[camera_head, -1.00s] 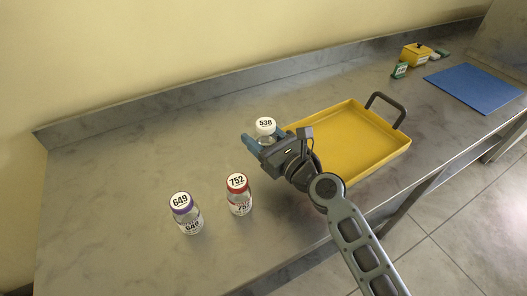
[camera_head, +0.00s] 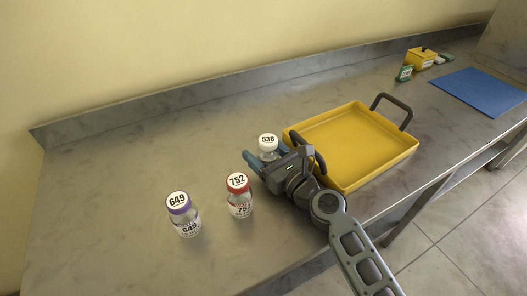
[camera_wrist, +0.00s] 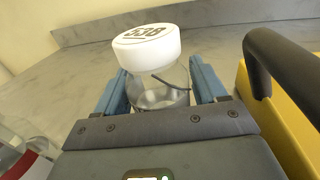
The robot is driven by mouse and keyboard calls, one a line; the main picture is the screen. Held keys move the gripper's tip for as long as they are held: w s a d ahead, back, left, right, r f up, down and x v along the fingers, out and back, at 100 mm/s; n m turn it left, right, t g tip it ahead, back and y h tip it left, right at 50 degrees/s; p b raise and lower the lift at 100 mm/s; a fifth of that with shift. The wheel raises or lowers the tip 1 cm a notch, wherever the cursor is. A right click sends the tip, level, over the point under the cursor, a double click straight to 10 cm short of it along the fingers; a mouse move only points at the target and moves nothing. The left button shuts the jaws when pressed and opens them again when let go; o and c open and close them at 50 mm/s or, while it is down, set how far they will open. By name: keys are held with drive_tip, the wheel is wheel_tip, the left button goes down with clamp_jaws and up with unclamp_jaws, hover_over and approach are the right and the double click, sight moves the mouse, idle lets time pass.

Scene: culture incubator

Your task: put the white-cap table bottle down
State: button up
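The white-cap bottle (camera_head: 268,148), a clear one marked 538, stands upright between the fingers of my gripper (camera_head: 267,160), just left of the yellow tray. In the wrist view, the bottle (camera_wrist: 158,92) has a blue finger close against each side of its glass body, and my gripper (camera_wrist: 160,95) looks shut on it. The bottle is at or very near the tabletop (camera_head: 120,160); its base is hidden behind my gripper, so I cannot tell whether it touches.
A red-cap bottle (camera_head: 239,196) marked 752 and a purple-cap bottle (camera_head: 183,215) marked 649 stand to the left. The yellow tray (camera_head: 345,186) with dark handles is close on the right. A blue mat (camera_head: 480,90) and a yellow box (camera_head: 420,59) lie farther right. The table's back left is clear.

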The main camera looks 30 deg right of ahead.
drive_tip(key=shift+o, duration=1)
